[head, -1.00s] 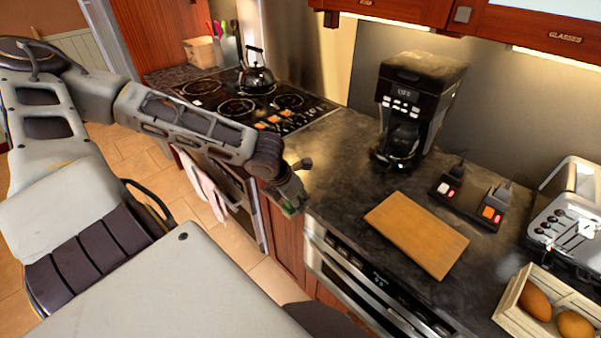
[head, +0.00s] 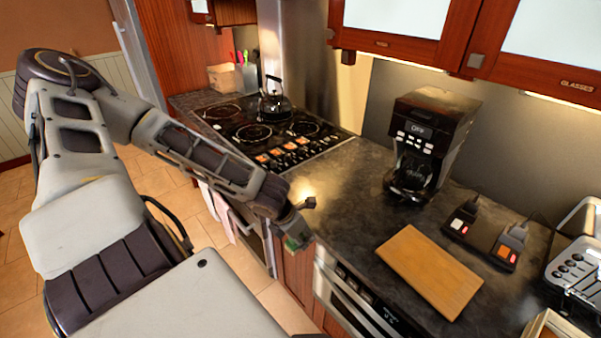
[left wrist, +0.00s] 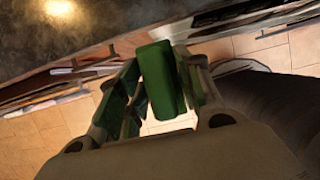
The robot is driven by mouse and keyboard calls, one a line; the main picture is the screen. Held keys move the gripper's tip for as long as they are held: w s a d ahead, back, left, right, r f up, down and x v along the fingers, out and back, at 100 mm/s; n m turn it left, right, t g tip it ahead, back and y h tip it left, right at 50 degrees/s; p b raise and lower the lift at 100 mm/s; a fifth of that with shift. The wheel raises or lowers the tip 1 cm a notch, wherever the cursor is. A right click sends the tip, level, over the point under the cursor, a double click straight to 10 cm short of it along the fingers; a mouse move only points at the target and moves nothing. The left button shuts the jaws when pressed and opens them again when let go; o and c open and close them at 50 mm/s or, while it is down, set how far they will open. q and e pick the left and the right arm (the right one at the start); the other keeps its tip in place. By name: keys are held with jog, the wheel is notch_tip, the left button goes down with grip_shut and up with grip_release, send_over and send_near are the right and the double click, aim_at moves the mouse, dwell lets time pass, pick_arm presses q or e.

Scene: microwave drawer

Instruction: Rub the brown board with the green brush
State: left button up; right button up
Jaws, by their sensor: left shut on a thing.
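The brown board (head: 430,271) lies flat on the dark countertop, right of centre in the head view. My left gripper (head: 298,240) hangs in front of the counter's front edge, left of the board and apart from it. In the left wrist view my left gripper (left wrist: 150,100) is shut on the green brush (left wrist: 160,78), whose block-like green body stands up between the fingers. Only a small bit of green shows at the gripper in the head view. The brush's underside is hidden. My right gripper is in neither view.
A coffee maker (head: 428,145) stands behind the board. A black switch box (head: 484,240) sits right of the board, near a toaster (head: 578,275). A stove with a kettle (head: 272,104) is at the back left. The countertop (head: 345,215) left of the board is clear.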

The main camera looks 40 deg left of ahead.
pick_arm(q)
jog(key=o, duration=0.4)
jog(key=shift+w+r, duration=0.1)
jog(key=shift+c, duration=1.4)
